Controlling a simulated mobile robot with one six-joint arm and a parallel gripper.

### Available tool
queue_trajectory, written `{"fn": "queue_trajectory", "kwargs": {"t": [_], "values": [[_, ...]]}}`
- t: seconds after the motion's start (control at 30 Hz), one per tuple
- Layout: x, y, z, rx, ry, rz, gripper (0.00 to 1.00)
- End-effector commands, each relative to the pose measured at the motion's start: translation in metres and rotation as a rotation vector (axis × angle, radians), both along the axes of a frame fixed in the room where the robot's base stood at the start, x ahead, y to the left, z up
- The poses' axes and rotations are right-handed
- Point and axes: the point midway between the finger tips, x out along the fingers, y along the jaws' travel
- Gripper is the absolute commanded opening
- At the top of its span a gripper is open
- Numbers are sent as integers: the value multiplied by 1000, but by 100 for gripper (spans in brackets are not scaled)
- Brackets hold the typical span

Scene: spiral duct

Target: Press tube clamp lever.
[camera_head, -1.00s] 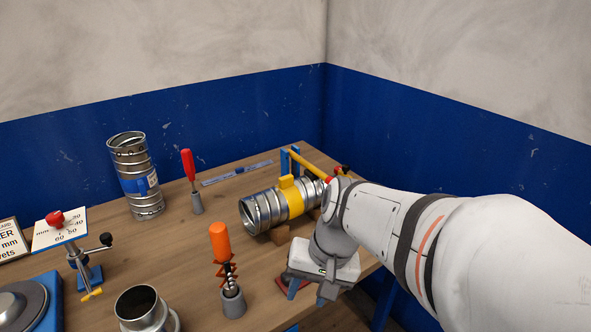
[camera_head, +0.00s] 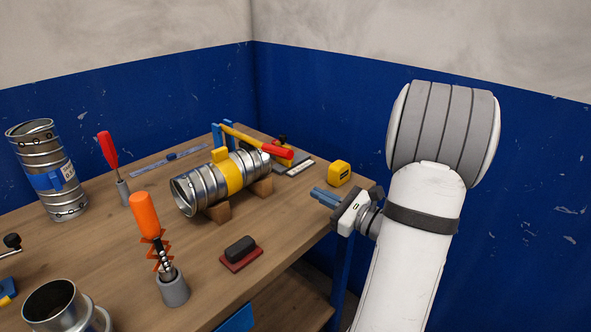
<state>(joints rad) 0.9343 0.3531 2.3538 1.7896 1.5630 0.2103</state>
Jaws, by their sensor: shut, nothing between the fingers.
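The tube clamp lever (camera_head: 243,137) is a yellow bar with a red grip (camera_head: 277,151). It slopes from a blue bracket (camera_head: 218,137) behind the duct down to the right, above the table. The ribbed metal duct (camera_head: 195,187) lies on its side on wooden blocks, with a yellow band (camera_head: 231,174) around it. My gripper (camera_head: 316,194) is shut and empty at the table's right edge, in front of and to the right of the grip, and apart from it. Its blue fingers point left toward the duct. The lever's pivot is partly hidden.
A yellow tape measure (camera_head: 340,174) sits behind my gripper. An orange-handled tool (camera_head: 145,215) stands in a grey holder at the front. A dark block on a red base (camera_head: 241,252) lies in front of the duct. An upright duct (camera_head: 62,195) stands at left.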

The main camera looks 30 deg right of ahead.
Motion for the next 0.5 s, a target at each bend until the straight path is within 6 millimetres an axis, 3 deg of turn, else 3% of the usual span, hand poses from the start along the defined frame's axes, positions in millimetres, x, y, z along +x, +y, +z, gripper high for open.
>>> {"fn": "queue_trajectory", "kwargs": {"t": [0.13,0.5], "values": [[-2,-14,-3,29,-15,-44,0],[1,-12,-2,28,-15,-43,0]]}}
